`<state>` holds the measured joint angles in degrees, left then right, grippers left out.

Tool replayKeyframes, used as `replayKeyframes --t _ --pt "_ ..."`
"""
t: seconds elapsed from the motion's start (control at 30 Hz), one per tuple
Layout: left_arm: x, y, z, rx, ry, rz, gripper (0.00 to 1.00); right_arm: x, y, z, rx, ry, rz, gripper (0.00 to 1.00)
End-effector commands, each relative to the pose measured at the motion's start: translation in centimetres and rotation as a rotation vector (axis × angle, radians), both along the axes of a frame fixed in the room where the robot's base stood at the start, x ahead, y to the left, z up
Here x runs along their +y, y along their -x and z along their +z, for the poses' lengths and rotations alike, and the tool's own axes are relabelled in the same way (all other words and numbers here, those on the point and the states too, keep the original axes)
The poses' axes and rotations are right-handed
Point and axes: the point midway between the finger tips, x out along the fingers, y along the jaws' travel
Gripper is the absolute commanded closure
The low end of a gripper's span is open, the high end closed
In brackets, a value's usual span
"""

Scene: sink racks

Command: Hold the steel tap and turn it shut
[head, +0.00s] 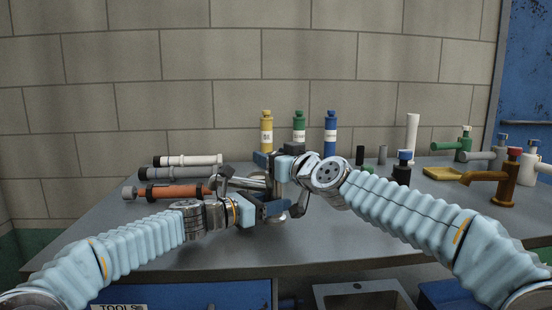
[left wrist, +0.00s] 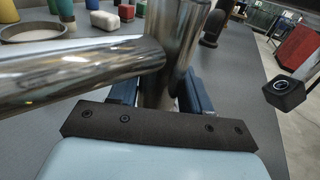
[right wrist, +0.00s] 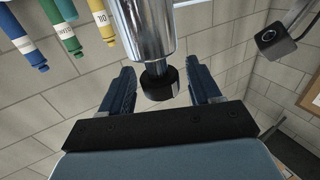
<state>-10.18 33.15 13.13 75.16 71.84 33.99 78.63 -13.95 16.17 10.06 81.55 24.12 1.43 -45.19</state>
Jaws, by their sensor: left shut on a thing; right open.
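The steel tap (head: 256,180) stands on the grey counter, mostly hidden behind my grippers in the head view. In the left wrist view its upright body (left wrist: 172,50) and thick side spout (left wrist: 80,72) show. My left gripper (head: 272,209) is shut on the tap's upright body, below the spout. In the right wrist view the steel body (right wrist: 147,28) ends in a black knob (right wrist: 158,83). My right gripper (right wrist: 162,75) is open at the tap's top, with one finger on each side of the knob and gaps visible.
Yellow (head: 267,132), green (head: 299,130) and blue (head: 331,133) bottles stand behind the tap. An orange pipe piece (head: 172,191) and pale tubes lie left. Several other taps, including a brown one (head: 506,183), stand right. The counter's right front is clear.

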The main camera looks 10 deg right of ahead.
Motion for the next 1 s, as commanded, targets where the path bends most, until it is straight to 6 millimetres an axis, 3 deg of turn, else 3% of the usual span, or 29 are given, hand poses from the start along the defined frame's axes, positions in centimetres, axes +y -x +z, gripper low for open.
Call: replayKeyframes --t 0.4,1.0 --pt "0.1 0.0 0.0 0.000 0.000 0.002 0.78 -2.7 4.7 0.0 0.000 0.000 -0.007 0.38" --pt "0.0 0.0 0.0 0.000 0.000 0.001 0.78 -3.3 6.7 0.0 -0.001 0.000 -0.001 0.38"
